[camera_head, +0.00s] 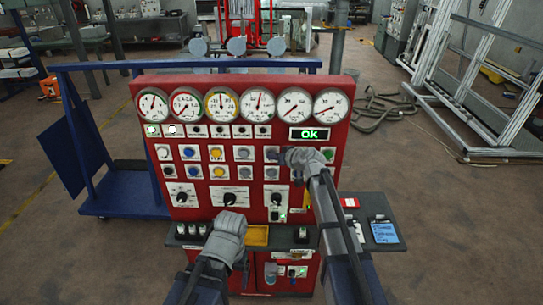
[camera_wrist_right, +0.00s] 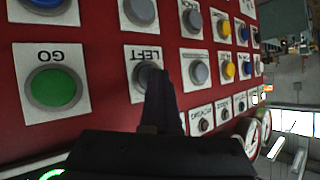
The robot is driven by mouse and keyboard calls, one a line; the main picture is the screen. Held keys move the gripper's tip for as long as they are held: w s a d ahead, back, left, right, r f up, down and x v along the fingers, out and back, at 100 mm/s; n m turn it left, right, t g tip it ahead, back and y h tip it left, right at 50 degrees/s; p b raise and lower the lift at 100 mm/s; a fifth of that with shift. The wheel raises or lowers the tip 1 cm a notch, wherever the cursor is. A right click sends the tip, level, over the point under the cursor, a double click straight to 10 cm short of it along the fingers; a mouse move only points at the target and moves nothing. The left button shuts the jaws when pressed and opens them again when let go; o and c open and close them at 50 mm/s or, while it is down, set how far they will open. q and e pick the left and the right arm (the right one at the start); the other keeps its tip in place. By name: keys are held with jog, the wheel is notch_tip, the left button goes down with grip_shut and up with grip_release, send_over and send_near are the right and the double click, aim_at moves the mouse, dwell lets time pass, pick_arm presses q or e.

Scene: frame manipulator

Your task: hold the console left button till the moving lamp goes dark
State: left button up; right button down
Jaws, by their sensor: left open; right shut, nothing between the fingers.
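The red console (camera_head: 255,85) stands upright ahead. Its LEFT button (camera_wrist_right: 142,74) is a grey round button on a white plate, partly hidden behind my right fingertips. In the head view the plate (camera_head: 268,149) shows just left of my right gripper (camera_head: 281,156). My right gripper is shut and empty, its tips (camera_wrist_right: 159,78) over the button; I cannot tell how far it is pressed. In the lamp row, the leftmost lamp (camera_head: 152,131) glows green and the second lamp (camera_head: 172,130) looks bright; their labels are too small to read. My left gripper (camera_head: 233,222) is open, low before the console.
A green GO button (camera_wrist_right: 53,87) sits beside the LEFT button. A green display (camera_head: 310,134) reads OK. Gauges (camera_head: 259,103) line the console's top. A grey shelf (camera_head: 350,206) juts out below, with a blue note (camera_head: 383,232). A blue cart (camera_head: 120,205) stands at left.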

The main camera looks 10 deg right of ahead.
jog(key=shift+s, duration=0.15)
jog(key=shift+s+a, duration=0.15)
jog(key=shift+s, duration=0.55)
jog(key=s, duration=0.5)
jog(key=shift+a, duration=0.35)
jog(key=shift+f, duration=0.1)
